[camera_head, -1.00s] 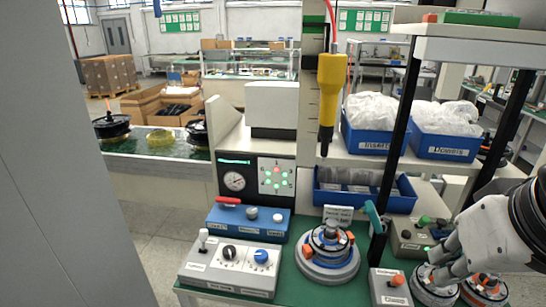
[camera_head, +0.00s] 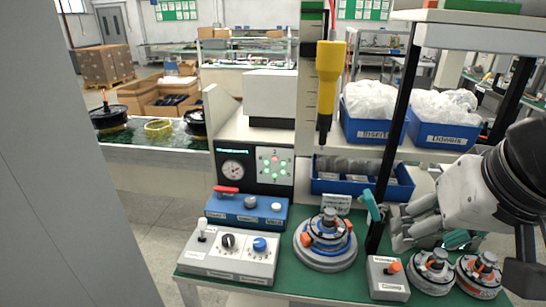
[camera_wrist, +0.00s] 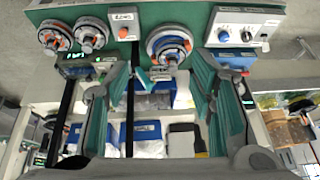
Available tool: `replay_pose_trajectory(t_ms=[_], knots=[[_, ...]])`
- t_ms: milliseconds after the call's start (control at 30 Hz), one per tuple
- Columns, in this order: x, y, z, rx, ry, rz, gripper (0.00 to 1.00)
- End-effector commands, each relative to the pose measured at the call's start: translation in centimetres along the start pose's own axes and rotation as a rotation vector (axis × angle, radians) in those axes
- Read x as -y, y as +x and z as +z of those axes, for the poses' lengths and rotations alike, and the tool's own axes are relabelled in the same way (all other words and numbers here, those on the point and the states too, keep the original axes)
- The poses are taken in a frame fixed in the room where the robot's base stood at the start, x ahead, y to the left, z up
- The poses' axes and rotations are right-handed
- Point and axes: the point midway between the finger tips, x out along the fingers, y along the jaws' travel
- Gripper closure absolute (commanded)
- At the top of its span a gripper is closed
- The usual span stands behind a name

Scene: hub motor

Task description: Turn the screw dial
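A grey control box (camera_head: 197,262) at the table's front left carries a black dial (camera_head: 228,241), a blue dial (camera_head: 259,245) and a white-tipped lever (camera_head: 202,225). Its small labels are too blurred to tell which dial is the screw dial. In the wrist view the box sits at the upper right, with the blue dial (camera_wrist: 223,37) and the black dial (camera_wrist: 247,36) both clear of the fingers. My gripper (camera_head: 415,221) is right of the box, beyond the round motor fixture. In the wrist view its teal fingers (camera_wrist: 158,88) are spread wide with nothing held between them.
A motor fixture (camera_head: 326,241) stands between the box and my gripper. A blue box with a red handle (camera_head: 247,210) sits behind the dials. A black shelf post (camera_head: 398,125) stands near my gripper, and a yellow tool (camera_head: 328,80) hangs above. Two smaller fixtures stand front right.

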Motion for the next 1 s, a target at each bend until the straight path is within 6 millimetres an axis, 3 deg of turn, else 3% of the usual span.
replay_pose_trajectory(t_ms=[267, 500, 733, 1000], knots=[[4.6, 5.0, -6.9, 0.143, 0.348, -0.066, 0.47], [9.1, 11.6, -11.7, 0.284, 0.671, -0.078, 0.47], [13.7, 19.7, -14.6, 0.425, 0.984, -0.043, 0.47], [18.7, 29.9, -15.2, 0.578, 1.329, 0.051, 0.47]])
